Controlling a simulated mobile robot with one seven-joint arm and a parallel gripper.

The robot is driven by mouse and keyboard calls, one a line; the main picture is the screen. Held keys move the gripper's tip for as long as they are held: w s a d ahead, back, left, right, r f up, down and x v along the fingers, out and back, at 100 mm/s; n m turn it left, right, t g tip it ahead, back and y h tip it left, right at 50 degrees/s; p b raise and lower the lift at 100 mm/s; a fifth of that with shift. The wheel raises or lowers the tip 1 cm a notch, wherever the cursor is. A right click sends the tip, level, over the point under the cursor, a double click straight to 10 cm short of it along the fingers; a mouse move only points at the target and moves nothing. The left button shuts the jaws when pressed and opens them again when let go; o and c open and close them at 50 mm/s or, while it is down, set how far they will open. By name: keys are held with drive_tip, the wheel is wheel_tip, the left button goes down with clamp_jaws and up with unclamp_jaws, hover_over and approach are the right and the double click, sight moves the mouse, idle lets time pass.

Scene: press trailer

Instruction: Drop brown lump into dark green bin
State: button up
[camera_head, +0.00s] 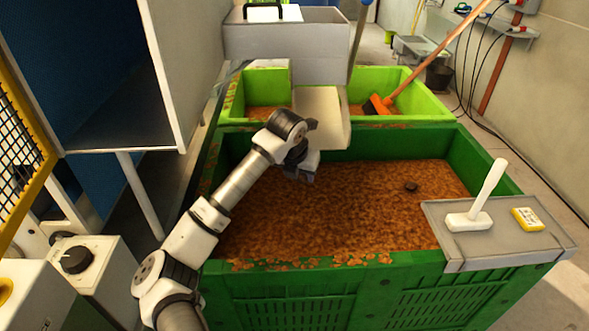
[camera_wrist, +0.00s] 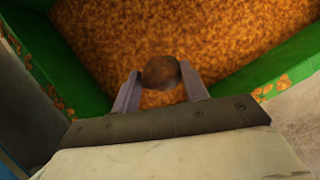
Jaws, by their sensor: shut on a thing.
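My gripper (camera_head: 302,172) hangs over the dark green bin (camera_head: 280,296), near its far left part. In the wrist view my gripper (camera_wrist: 160,82) is shut on a round brown lump (camera_wrist: 161,71), held between the two grey fingertips. The bin's orange-brown crumbly fill (camera_wrist: 200,35) shows below the lump, and the green walls (camera_wrist: 63,60) show at the sides. In the head view the held lump cannot be made out. A small dark lump (camera_head: 411,187) lies on the fill in the right part of the bin.
A light green bin (camera_head: 425,88) stands behind, with an orange-headed broom (camera_head: 379,104) in it. A pale chute (camera_head: 321,112) comes down close behind my gripper.

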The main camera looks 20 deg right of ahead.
wheel_tip(320, 180, down, 8)
drive_tip(key=b, duration=0.3)
drive_tip(key=o, duration=1.1)
drive_tip(key=shift+c, duration=0.2)
drive_tip(key=shift+r, duration=0.15)
drive_tip(key=b+v, duration=0.2)
drive_tip(key=v, duration=1.1)
drive_tip(key=shift+s+r+b, duration=0.15)
drive_tip(key=shift+r+b, duration=0.1)
drive_tip(key=shift+b, duration=0.15)
drive_tip(key=shift+a, duration=0.1)
